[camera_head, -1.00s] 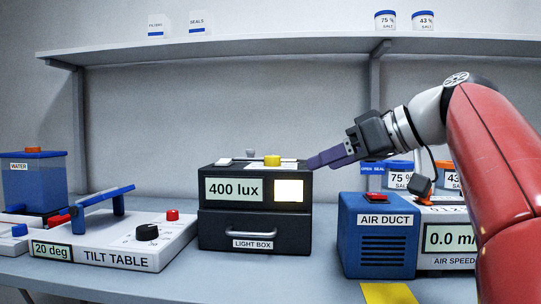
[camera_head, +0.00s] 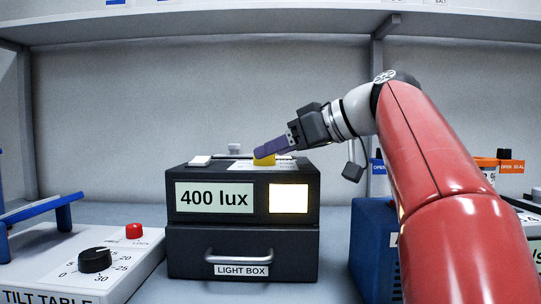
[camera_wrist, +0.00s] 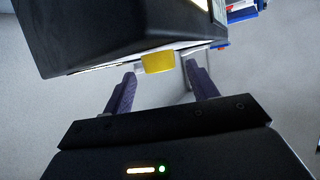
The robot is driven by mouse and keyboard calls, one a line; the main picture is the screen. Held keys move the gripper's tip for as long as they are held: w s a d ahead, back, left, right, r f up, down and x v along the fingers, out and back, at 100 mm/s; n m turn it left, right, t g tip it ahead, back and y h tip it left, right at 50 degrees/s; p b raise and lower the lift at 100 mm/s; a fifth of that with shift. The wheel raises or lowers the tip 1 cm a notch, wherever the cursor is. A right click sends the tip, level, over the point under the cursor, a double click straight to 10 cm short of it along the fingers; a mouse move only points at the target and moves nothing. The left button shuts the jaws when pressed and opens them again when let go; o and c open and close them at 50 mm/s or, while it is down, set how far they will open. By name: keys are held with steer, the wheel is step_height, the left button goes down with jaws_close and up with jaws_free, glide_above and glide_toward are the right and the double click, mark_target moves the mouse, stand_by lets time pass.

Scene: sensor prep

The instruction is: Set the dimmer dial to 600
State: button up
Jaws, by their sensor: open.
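The black light box (camera_head: 243,253) stands on the bench, and its display (camera_head: 214,197) reads 400 lux. A yellow dial (camera_head: 264,161) sits on its top, partly hidden behind my finger in the head view. My gripper (camera_head: 261,152) comes in from the right, its purple fingertips at the dial. In the wrist view my gripper (camera_wrist: 162,76) is open, with a finger on either side of the yellow dial (camera_wrist: 158,63), which shows just beyond the tips. I cannot tell whether a finger touches it.
On the box top are a white button (camera_head: 200,160) and a small grey knob (camera_head: 235,149). A lit panel (camera_head: 289,198) is on its front. The tilt table (camera_head: 120,262) stands left, the blue air duct (camera_head: 372,235) right. A shelf (camera_head: 220,22) runs above.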

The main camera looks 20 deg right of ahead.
steer(key=shift+x, duration=1.05)
steer(key=shift+c, duration=0.5)
steer(key=c, duration=0.9)
